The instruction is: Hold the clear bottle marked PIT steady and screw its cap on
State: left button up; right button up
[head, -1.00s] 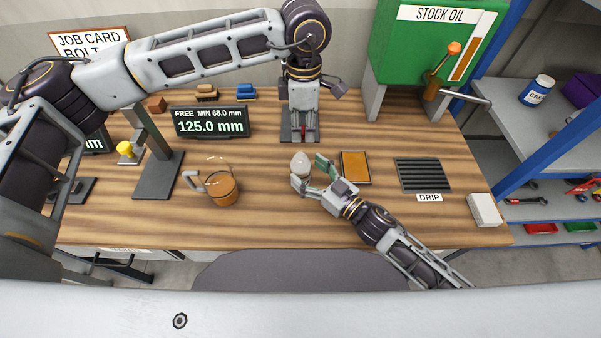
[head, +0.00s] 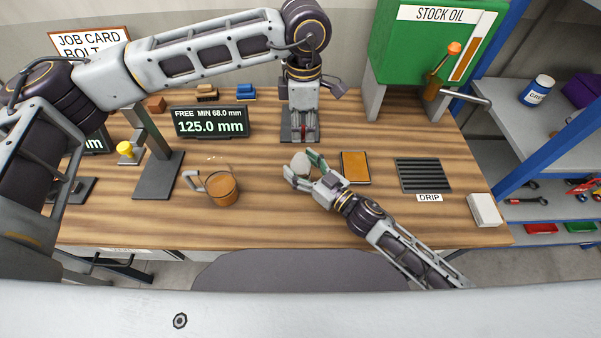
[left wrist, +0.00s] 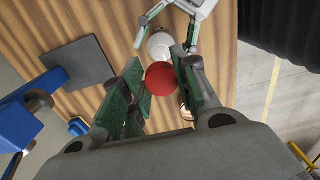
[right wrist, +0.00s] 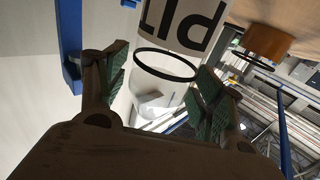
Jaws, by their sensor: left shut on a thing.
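The clear bottle marked PIT (head: 300,163) stands on the table in the middle of the head view. Its black lettering shows upside down in the right wrist view (right wrist: 165,62). My right gripper (head: 304,172) is open, with its fingers on either side of the bottle; a small gap seems to show beside it. My left gripper (head: 303,136) points down behind the bottle, shut on the red cap (left wrist: 160,78). The cap is apart from the bottle. The bottle's pale top (left wrist: 160,45) shows beyond it in the left wrist view.
A glass jug (head: 222,190) with amber liquid stands left of the bottle. An orange-brown pad (head: 355,168) lies close to its right, then a dark drip grate (head: 423,174). A display (head: 211,121) stands behind the jug. The front table strip is mostly clear.

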aim_at(303, 153)
jog(key=c, duration=1.2)
pick_arm(q)
jog(key=shift+f, duration=2.5)
jog(key=shift+f, duration=0.15)
jog(key=shift+f, duration=0.75)
jog(key=shift+f, duration=0.55)
pick_arm(e)
grip_shut()
pick_arm(q)
jog(key=shift+m, duration=0.3)
